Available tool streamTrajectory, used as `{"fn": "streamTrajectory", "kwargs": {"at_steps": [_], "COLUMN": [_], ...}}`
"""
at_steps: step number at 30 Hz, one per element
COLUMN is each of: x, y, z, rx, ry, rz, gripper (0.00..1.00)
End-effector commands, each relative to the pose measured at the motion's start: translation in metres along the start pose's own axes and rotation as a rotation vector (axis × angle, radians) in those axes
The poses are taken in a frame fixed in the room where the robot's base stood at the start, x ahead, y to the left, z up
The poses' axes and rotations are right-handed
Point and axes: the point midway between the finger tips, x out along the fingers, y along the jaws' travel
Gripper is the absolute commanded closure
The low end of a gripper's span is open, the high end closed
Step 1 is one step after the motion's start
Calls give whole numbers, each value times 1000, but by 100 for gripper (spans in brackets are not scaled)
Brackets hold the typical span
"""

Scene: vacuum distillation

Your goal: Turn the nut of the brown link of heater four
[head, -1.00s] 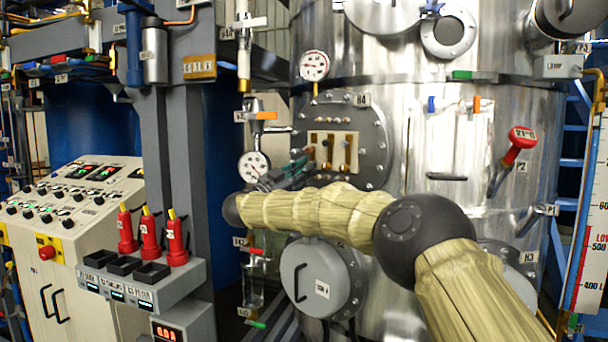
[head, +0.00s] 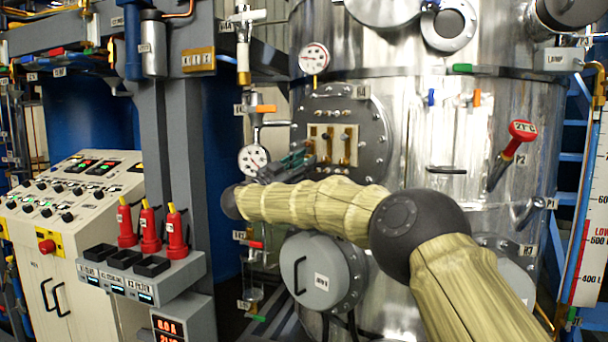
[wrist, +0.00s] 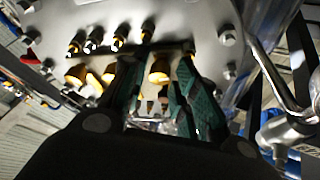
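Heater four is the round bolted flange (head: 373,155) on the steel vessel, labelled H4. Its white plate (head: 319,131) carries several brass-brown links with nuts; one brown link (head: 346,148) is at the right of the plate. My gripper (head: 305,153) is at the plate's lower left in the head view. In the wrist view its two teal fingers (wrist: 163,65) are apart, with a brass nut (wrist: 158,71) showing in the gap between them. More brass nuts (wrist: 76,75) lie left of the fingers. I cannot tell whether a finger touches the nut. The dark gripper body hides the lower part.
A pressure gauge (head: 253,159) and piping stand close left of my gripper. A round grey cover (head: 311,272) is below. In the wrist view, a metal pipe (wrist: 275,75) runs close to the right finger. Red-handled tools (head: 150,230) stand at the left.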

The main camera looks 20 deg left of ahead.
Motion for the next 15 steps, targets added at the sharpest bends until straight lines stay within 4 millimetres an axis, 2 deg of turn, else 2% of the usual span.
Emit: {"fn": "streamTrajectory", "kwargs": {"at_steps": [8, 15], "x": [1, 2], "y": [0, 1], "z": [-1, -4], "rx": [-26, -196], "ry": [0, 0], "rz": [-11, -81], "gripper": [71, 71]}}
